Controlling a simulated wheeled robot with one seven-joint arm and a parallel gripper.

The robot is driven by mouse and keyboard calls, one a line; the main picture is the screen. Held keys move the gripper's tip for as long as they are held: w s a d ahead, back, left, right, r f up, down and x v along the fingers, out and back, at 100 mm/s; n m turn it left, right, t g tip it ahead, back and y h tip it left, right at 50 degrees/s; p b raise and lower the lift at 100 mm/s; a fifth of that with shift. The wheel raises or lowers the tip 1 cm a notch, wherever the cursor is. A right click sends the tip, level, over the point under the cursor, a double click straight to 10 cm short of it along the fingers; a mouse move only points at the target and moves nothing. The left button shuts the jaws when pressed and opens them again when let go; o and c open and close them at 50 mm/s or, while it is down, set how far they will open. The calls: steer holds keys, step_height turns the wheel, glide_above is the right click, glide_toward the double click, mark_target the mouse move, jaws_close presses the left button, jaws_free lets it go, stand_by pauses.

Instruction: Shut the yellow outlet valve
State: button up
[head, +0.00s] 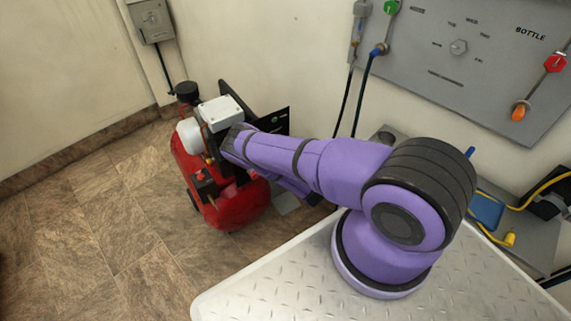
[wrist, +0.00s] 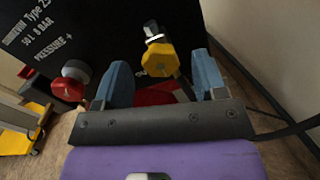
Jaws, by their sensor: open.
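The yellow outlet valve (wrist: 158,58) shows in the wrist view as a yellow knob on a dark fitting in front of a black panel. My gripper (wrist: 161,64) is open, with one blue finger to the left of the yellow valve and one to the right. The valve appears between the fingers or just beyond their tips; I cannot tell how deep it sits, and no contact is clear. In the head view my arm reaches to the red compressor (head: 239,205), and my gripper and the yellow valve are hidden there.
A red knob (wrist: 72,80) sits left of the gripper in the wrist view, close to the left finger. Dark hoses pass on the right. A grey wall panel (head: 440,75) with valves stands behind my arm. Open tiled floor (head: 90,225) lies left of the compressor.

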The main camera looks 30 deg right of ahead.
steer(key=shift+w, duration=0.95)
steer(key=c, duration=0.9)
steer(key=shift+c, duration=0.2)
